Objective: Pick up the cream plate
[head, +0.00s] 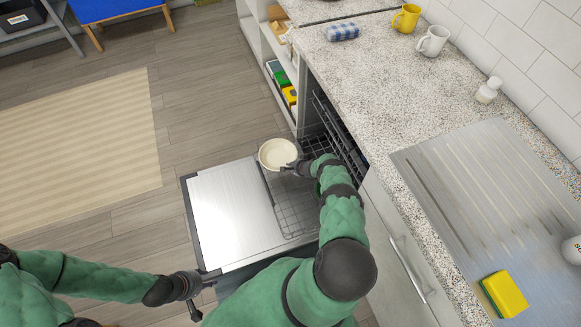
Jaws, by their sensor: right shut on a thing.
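The cream plate (278,153) is a round, shallow dish with a raised rim, held above the open dishwasher near its wire rack. My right gripper (292,167) is shut on the plate at its lower right rim. The arm and gripper cover a small part of that edge. My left gripper (206,294) is at the near left corner of the lowered dishwasher door, with its fingers apart. I cannot tell whether it touches the door.
The lowered dishwasher door (222,210) and wire rack (295,213) lie below the plate. The stone counter (380,90) on the right holds a yellow mug (406,18), a white mug (433,41) and a yellow sponge (505,293). The floor at left is clear around a beige rug (80,140).

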